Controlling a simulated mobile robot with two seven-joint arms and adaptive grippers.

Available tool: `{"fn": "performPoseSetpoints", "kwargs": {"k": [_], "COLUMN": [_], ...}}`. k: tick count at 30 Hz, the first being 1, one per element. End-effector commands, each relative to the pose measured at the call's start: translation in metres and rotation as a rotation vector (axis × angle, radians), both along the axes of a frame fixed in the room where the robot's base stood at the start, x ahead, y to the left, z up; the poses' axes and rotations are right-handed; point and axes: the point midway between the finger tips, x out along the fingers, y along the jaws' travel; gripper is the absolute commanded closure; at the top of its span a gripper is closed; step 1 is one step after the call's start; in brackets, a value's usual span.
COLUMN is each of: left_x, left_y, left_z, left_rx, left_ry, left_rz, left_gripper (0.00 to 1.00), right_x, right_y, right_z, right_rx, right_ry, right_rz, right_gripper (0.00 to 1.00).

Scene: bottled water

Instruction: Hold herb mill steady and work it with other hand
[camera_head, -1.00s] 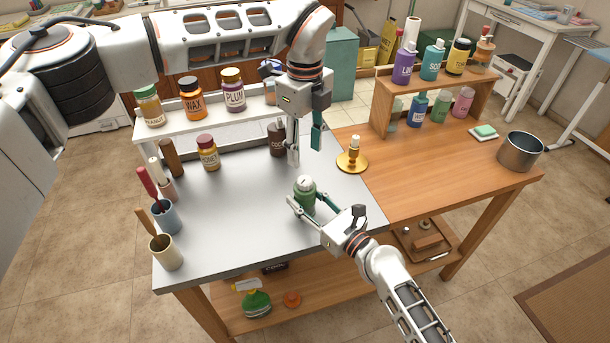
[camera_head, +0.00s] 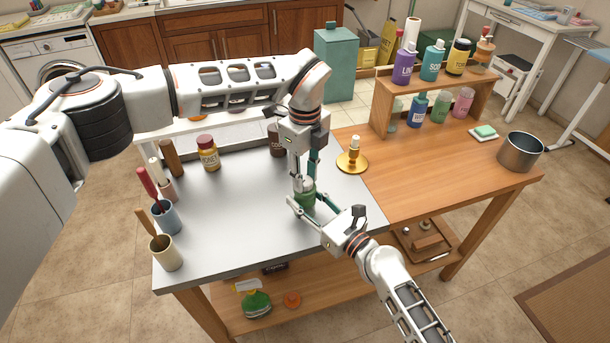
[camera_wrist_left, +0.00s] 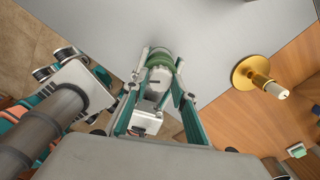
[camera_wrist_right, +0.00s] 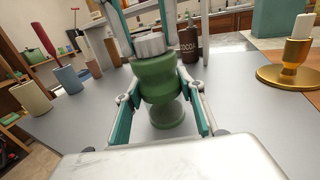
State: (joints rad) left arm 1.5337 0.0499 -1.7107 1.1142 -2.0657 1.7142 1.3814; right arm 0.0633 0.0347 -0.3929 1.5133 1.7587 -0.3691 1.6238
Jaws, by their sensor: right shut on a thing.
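The herb mill (camera_head: 308,199) stands upright on the grey part of the table. It has a waisted green body and a ridged pale cap, clear in the right wrist view (camera_wrist_right: 158,82). My right gripper (camera_head: 305,204) is shut on the green body from the front. My left gripper (camera_head: 303,180) points down from above, its fingers on either side of the cap. It looks open, with the cap between its fingers in the left wrist view (camera_wrist_left: 158,76). Whether the left fingers touch the cap is hard to see.
A brass candle holder (camera_head: 352,161) stands right of the mill. A dark cocoa jar (camera_head: 276,140) stands behind it. A yellow jar (camera_head: 208,155) and utensil cups (camera_head: 165,254) are at the left. The grey surface between the cups and mill is clear.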

Motion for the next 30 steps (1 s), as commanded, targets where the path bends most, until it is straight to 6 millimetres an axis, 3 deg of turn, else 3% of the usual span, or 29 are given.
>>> {"fn": "performPoseSetpoints", "kwargs": {"k": [2, 14, 30], "left_x": [-0.0001, -0.0002, 0.0000], "left_y": [-0.0001, -0.0002, -0.0001], "left_z": [0.0002, 0.0006, 0.0012], "left_rx": [0.000, 0.000, 0.001], "left_ry": [0.000, 0.000, -0.001], "left_rz": [0.000, -0.047, -0.470], "left_gripper": [0.96, 0.96, 0.96], "right_x": [0.0000, 0.0000, 0.0001], "right_y": [0.0000, 0.0000, -0.0002], "right_z": [0.0000, -0.0001, -0.0001], "right_rx": [0.000, 0.000, 0.000], "right_ry": [0.000, 0.000, 0.000], "right_rz": [0.000, 0.000, 0.000], "right_gripper": [0.80, 0.80, 0.80]}}
